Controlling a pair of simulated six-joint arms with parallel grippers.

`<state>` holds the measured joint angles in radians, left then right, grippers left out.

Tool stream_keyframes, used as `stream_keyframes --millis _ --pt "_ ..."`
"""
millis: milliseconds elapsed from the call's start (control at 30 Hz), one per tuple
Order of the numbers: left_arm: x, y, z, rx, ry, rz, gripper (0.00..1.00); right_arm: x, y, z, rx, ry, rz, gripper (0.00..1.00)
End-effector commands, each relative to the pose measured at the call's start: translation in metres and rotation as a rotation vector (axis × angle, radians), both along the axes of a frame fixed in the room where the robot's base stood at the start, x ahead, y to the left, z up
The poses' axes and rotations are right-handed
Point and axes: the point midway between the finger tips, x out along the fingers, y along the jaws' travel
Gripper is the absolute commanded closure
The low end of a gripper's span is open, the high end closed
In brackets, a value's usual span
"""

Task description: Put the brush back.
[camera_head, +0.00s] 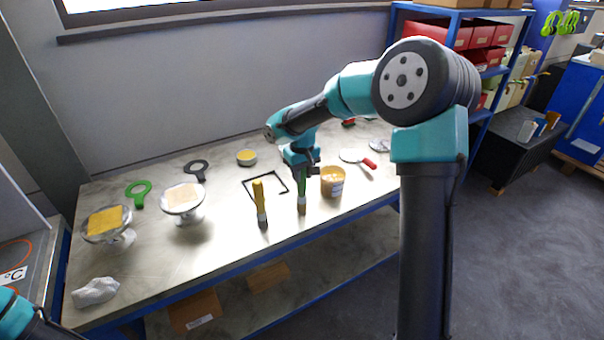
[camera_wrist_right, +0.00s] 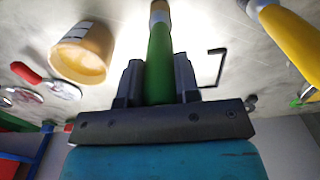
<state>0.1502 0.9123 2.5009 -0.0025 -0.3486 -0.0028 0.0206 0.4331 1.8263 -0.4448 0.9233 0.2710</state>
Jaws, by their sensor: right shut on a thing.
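My right gripper (camera_head: 302,170) is shut on the green handle of a brush (camera_head: 301,190), which points bristles-down over the front part of the bench. The wrist view shows the green handle (camera_wrist_right: 158,65) between both fingers. I cannot tell whether the bristles touch the bench. A second brush with a yellow handle (camera_head: 259,196) is to its left, roughly upright; it also shows in the wrist view (camera_wrist_right: 290,38). An orange tub (camera_head: 332,186) with pale contents is just right of the held brush. A black outline (camera_head: 247,184) lies behind the two brushes. My left gripper is out of view.
Two flanged vessels, one with a yellow patch (camera_head: 106,220) and one with a pale patch (camera_head: 182,196), stand at the left. A white crumpled cloth (camera_head: 96,291) lies front left. Green and black rings, a yellow tin (camera_head: 246,157) and a red-handled tool (camera_head: 369,163) lie further back.

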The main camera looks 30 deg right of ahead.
Motion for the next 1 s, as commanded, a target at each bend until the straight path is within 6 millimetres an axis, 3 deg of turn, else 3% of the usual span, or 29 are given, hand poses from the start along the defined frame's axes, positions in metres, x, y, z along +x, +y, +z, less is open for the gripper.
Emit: stream_keyframes --millis 233,267,500,833,1000 --pt "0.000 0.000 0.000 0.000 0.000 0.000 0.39 0.000 0.000 -0.003 0.000 0.000 0.000 0.94" --pt "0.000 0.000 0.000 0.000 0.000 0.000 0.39 0.000 0.000 -0.003 0.000 0.000 0.000 0.69" --pt "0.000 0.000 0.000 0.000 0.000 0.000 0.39 0.000 0.000 -0.003 0.000 0.000 -0.001 0.46" --pt "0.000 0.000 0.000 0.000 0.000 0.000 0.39 0.000 0.000 0.000 0.000 -0.001 -0.001 0.44" --pt "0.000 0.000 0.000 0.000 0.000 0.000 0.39 0.000 0.000 0.013 0.000 -0.003 -0.001 0.44"
